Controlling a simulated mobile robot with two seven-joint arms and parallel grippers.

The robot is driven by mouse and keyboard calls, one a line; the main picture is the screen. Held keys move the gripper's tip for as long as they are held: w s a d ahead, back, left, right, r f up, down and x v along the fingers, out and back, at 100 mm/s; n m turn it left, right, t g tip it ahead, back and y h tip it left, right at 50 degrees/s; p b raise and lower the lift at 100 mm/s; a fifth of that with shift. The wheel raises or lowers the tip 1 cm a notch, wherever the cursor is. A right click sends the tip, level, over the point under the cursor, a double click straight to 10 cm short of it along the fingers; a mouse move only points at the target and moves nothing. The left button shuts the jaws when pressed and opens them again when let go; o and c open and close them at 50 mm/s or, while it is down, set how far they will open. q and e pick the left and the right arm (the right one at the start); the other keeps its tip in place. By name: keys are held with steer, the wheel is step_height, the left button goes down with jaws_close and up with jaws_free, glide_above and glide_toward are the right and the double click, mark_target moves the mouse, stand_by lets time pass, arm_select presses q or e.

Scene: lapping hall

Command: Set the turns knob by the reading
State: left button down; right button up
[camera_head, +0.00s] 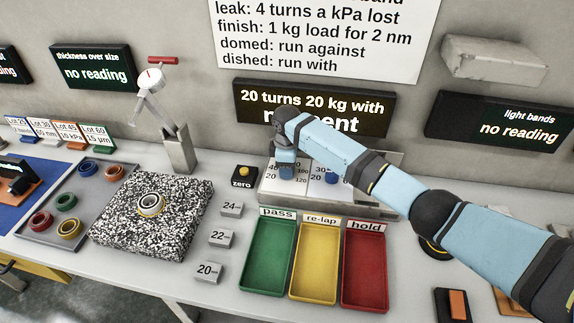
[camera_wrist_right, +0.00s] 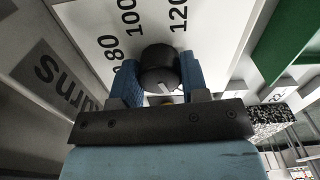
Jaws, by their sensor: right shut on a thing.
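My right gripper (camera_head: 285,170) comes down over the left dial of the sloped control panel (camera_head: 380,200). In the right wrist view its blue fingers (camera_wrist_right: 160,80) are shut on the dark round turns knob (camera_wrist_right: 158,62). The word "turns" shows beside it, and the numbers 80, 100 and 120 show around it. A pale mark shows on the knob, but the exact setting is hard to read. A second knob (camera_head: 331,177), blue, stands to the right. The reading display (camera_head: 310,105) says "20 turns 20 kg with"; my arm covers part of its lower line. My left gripper is not in view.
Green, yellow and red trays (camera_head: 265,284) stand in front of the panel. A zero button (camera_head: 244,173) and blocks marked 24, 22 and 20 are left of them. A speckled plate (camera_head: 125,230) bears a ring. Other displays say "no reading".

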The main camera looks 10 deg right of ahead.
steer(key=m+p, duration=0.1)
steer(key=p, duration=0.1)
steer(key=m+p, duration=0.1)
steer(key=p, duration=0.1)
steer(key=shift+r+m, duration=0.35)
steer(key=shift+m, duration=0.05)
steer(key=shift+m+p, duration=0.8)
steer(key=shift+p, duration=0.4)
steer(key=m+p, duration=0.2)
steer(key=shift+f+m+p, duration=0.2)
steer(key=shift+m+p, duration=0.1)
arm_select(q)
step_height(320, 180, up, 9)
steer(key=p, duration=0.1)
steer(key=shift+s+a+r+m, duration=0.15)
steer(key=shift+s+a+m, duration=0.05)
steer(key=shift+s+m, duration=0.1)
arm_select(e)
steer(key=shift+f+m, duration=0.1)
steer(key=shift+m, duration=0.6)
steer(key=o, duration=0.9)
steer(key=shift+o, duration=0.2)
